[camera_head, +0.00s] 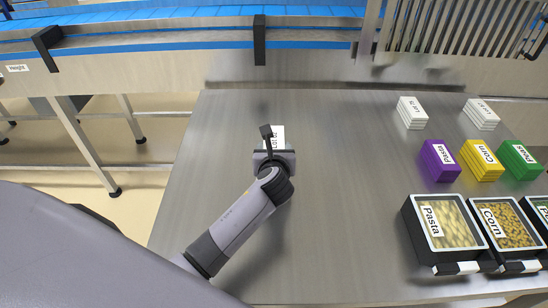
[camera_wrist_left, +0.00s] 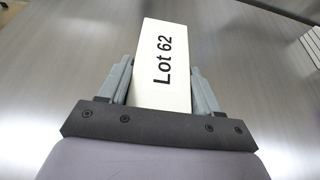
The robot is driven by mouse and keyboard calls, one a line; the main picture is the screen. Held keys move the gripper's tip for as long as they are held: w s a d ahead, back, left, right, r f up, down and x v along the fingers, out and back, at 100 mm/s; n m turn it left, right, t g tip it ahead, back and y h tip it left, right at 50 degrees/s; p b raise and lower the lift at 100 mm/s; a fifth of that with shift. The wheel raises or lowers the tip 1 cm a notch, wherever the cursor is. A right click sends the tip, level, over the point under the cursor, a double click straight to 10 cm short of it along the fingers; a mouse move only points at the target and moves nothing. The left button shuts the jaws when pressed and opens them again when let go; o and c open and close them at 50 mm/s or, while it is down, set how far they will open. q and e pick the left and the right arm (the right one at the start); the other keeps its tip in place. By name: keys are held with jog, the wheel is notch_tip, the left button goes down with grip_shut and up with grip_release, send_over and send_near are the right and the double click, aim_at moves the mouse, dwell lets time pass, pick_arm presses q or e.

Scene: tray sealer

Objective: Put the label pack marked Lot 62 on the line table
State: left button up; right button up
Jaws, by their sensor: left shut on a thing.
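The label pack marked Lot 62 (camera_wrist_left: 162,65) is a white block with black print, held between the two fingers of my left gripper (camera_wrist_left: 163,88) in the left wrist view. In the head view, my left gripper (camera_head: 272,143) is over the left part of the steel line table (camera_head: 335,190), shut on the pack, whose white end (camera_head: 277,132) shows beyond the fingers. I cannot tell whether the pack touches the table or is just above it. My right gripper is not in view.
Two white label packs (camera_head: 412,112) (camera_head: 481,114) stand at the right. Purple (camera_head: 438,165), yellow (camera_head: 478,165) and green (camera_head: 518,165) blocks sit nearer, then Pasta (camera_head: 412,222) and Corn (camera_head: 480,215) trays. A blue conveyor (camera_head: 180,35) runs behind. The table's middle is clear.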

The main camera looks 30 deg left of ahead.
pick_arm(q)
notch_tip(320, 180, down, 2)
jog(key=shift+f, duration=0.15)
jog(key=o, duration=1.2)
